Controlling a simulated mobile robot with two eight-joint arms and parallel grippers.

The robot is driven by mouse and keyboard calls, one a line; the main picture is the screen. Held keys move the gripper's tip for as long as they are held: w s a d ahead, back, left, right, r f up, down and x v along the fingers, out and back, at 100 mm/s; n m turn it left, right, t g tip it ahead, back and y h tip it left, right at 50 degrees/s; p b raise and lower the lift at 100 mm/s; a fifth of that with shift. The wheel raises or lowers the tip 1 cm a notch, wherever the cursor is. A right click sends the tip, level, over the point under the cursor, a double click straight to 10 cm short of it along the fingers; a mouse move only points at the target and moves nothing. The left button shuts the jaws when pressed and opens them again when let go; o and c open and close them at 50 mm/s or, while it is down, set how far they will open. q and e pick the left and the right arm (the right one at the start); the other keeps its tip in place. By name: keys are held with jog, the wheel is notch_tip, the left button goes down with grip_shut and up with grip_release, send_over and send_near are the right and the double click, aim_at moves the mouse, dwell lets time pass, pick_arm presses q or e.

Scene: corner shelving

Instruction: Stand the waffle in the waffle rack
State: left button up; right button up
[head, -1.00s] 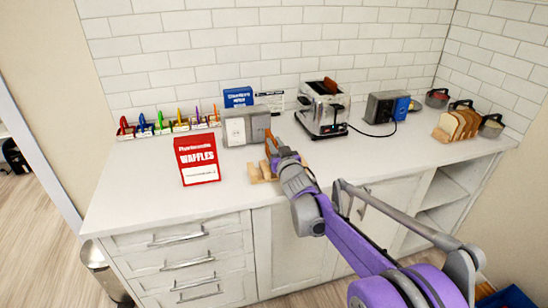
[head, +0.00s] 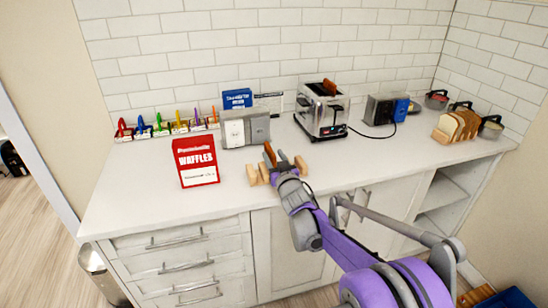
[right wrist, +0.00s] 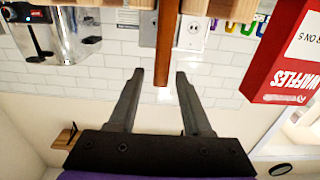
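The brown waffle (head: 269,153) stands upright in the light wooden waffle rack (head: 253,175) on the counter. In the right wrist view, which is upside down, the waffle (right wrist: 166,48) shows edge-on between wooden bars of the rack (right wrist: 128,4). My right gripper (head: 285,160) is just in front of the rack and hides part of it. In the right wrist view its two fingers (right wrist: 158,75) are spread, with a gap on each side of the waffle's end, which lies between the fingertips. My left gripper is out of view.
A red waffle box (head: 196,162) stands left of the rack. A grey appliance (head: 246,128) is behind it. A chrome toaster (head: 321,112) with a brown slice on top stands behind right.

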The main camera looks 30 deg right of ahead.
jog(key=shift+r, duration=0.2)
jog(key=v, duration=1.2)
jog(key=s+a+f+n+g+y, duration=0.1)
jog(key=s+a+f+g, duration=0.3)
jog(key=s, duration=0.5)
jog(key=s+a+f+n+g+y, duration=0.1)
jog(key=s+a+f+g, duration=0.3)
jog(key=s+a+f, duration=0.4)
jog(key=s+a+f+g+y, duration=0.2)
jog(key=s+a+f+g, duration=0.2)
jog(key=s, duration=0.7)
notch_tip(320, 180, down, 2)
jog(key=shift+s+a+f+n, duration=0.1)
jog(key=shift+s+a+n, duration=0.3)
jog(key=shift+a, duration=0.6)
